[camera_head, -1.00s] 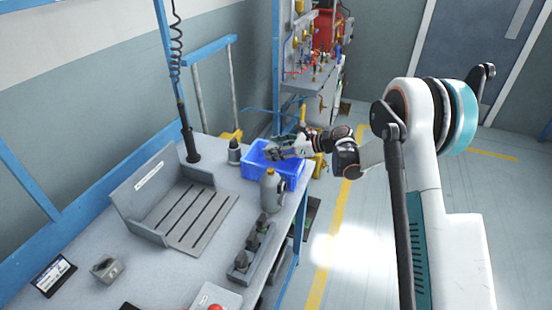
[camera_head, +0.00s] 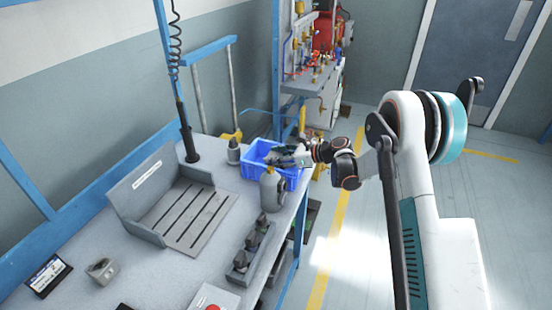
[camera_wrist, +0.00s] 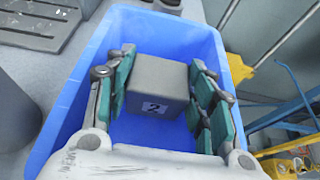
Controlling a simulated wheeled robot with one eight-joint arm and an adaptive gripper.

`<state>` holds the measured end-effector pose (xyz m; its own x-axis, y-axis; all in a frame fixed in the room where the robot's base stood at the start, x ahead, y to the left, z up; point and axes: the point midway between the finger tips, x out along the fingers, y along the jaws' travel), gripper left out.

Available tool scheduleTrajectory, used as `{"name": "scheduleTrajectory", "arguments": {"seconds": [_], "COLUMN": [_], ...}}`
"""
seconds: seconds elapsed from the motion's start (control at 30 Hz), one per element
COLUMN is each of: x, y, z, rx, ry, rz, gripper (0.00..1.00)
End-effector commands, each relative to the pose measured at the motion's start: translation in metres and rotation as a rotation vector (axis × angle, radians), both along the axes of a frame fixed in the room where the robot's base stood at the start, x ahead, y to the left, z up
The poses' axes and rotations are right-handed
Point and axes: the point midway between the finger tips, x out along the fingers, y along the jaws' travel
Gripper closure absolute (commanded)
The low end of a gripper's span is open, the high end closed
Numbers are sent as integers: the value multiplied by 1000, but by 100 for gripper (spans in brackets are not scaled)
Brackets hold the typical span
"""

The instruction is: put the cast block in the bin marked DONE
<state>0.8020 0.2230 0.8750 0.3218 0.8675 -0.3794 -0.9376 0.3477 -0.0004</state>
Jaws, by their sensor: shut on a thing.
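A plain grey block with a small label reading "2" sits between the fingers of my gripper (camera_wrist: 161,62) in the wrist view. My gripper is shut on this cast block (camera_wrist: 158,80), with teal finger pads against its two sides. The block is over or inside the open blue bin (camera_wrist: 82,98); its height above the bin floor is hard to tell. In the head view my gripper (camera_head: 286,157) is at the blue bin (camera_head: 252,173) on the far right of the bench, and the block is not clear there. No DONE marking is readable on the bin.
A grey bottle (camera_head: 270,190) stands just in front of the bin, and a dark grey cone-topped piece (camera_head: 233,152) to its left. A slotted grey fixture (camera_head: 190,220) fills the bench middle. Another small grey part (camera_head: 103,269) lies at the left.

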Motion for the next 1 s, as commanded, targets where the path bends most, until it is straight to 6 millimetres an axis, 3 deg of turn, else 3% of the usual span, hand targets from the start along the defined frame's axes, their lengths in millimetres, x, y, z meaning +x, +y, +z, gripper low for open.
{"name": "scheduleTrajectory", "arguments": {"seconds": [0.07, 0.1, 0.17, 0.2, 0.57, 0.73, 1.0], "x": [-1, -1, -1, -1, -2, -2, -19], "y": [0, 0, 0, 0, 0, 0, -51], "z": [-2, -3, -3, -3, -3, 12, 34], "rx": [-3, -4, -4, -4, -5, -4, -4], "ry": [1, 1, 1, 1, 2, 2, 2], "rz": [2, 2, 2, 2, 3, 3, -1], "gripper": [85, 46, 32, 30, 30, 30, 30]}}
